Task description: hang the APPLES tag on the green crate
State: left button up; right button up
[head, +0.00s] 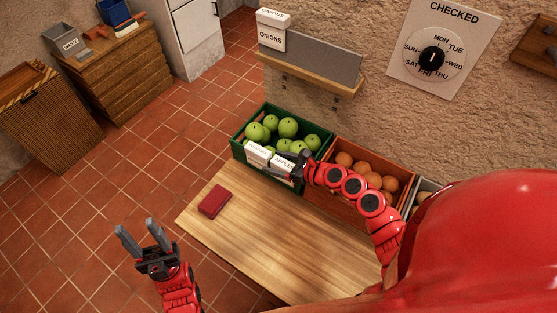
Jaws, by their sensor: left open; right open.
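The green crate (240,150) holds several green apples (288,127) and stands at the back edge of the wooden table. A white tag that reads APPLES (284,163) is at the crate's front rim. I cannot tell whether it is hooked over the rim. My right gripper (272,172) is open right at this tag, its fingers overlapping the tag's lower part in view. My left gripper (136,235) is open and empty, over the floor left of the table.
An orange crate (342,195) of brownish round produce stands right of the green crate, with a grey crate (427,186) beyond. A dark red book-like object (214,201) lies on the otherwise clear table (270,240). A wall shelf (310,75) bears an ONIONS tag (271,37).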

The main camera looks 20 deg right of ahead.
jog(key=shift+s+d+r, duration=0.1)
jog(key=shift+s+d, duration=0.25)
jog(key=shift+d, duration=0.1)
jog(key=b+v, duration=0.4)
jog(key=v, duration=1.1)
jog(key=shift+b, duration=0.4)
jog(key=shift+s+d+r, duration=0.3)
jog(key=shift+s, duration=0.25)
